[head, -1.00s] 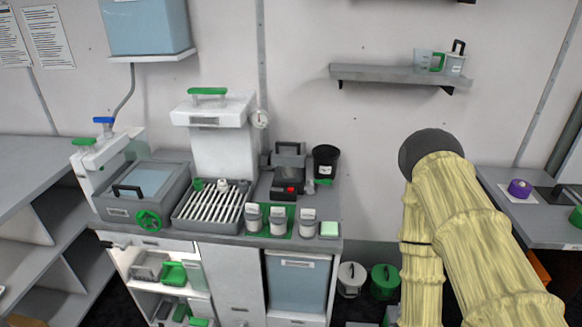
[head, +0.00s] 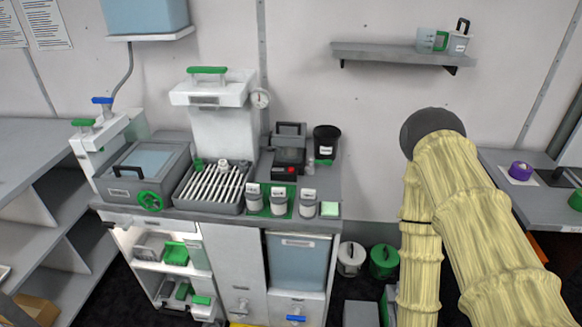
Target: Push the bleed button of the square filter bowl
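I cannot make out a square filter bowl or its bleed button for certain at this size. On the front of the grey-topped cabinet (head: 222,262), low down, a small pale fitting (head: 241,306) and a blue handle (head: 296,319) show near the bottom edge. They are too small to identify. My arm, in a yellow quilted sleeve with a dark round joint, rises at the right. My gripper is outside the head view.
The counter holds a ribbed tray (head: 211,207), a box with a green handwheel (head: 150,201), several small jars and a black cup (head: 326,141). Two lidded buckets (head: 351,259) (head: 384,262) stand on the floor right of the cabinet. A wall shelf (head: 395,53) is above.

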